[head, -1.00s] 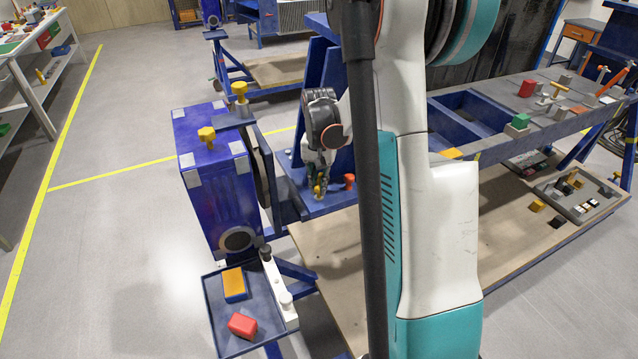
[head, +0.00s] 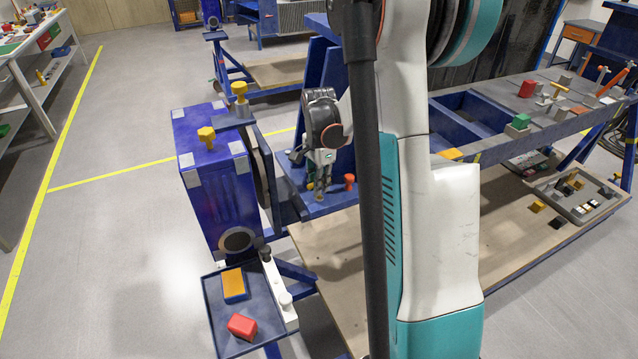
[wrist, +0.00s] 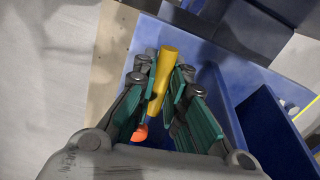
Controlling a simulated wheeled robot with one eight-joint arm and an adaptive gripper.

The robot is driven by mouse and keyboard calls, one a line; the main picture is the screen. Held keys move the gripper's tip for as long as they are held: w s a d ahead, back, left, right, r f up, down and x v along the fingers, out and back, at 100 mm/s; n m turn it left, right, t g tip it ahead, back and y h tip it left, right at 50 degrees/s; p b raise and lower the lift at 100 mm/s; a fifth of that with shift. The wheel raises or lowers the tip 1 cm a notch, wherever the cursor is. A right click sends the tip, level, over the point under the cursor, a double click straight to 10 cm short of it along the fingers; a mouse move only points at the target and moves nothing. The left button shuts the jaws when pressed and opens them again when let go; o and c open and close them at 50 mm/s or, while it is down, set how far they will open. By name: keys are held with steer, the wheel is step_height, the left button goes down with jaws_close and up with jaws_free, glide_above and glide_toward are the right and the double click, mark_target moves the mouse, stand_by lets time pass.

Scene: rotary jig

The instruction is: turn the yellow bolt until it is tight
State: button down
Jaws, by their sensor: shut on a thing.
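My gripper (head: 320,190) is down at the blue plate (head: 330,203) of the jig, right of the blue box. In the wrist view its green-padded fingers (wrist: 161,98) are shut on a yellow bolt (wrist: 166,62), whose bar-like top lies between them. The bolt's lower part is hidden by the fingers. In the head view the fingers mostly cover the bolt. How tight it sits cannot be seen.
A red knob (head: 349,181) stands on the plate close to my gripper; it also shows in the wrist view (wrist: 140,132). A tray (head: 222,317) holds an orange-topped block and a red block.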

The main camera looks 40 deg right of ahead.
steer(key=shift+m, duration=0.5)
steer(key=c, duration=1.6)
jaws_free()
steer(key=shift+r, duration=0.1)
step_height(320, 180, up, 12)
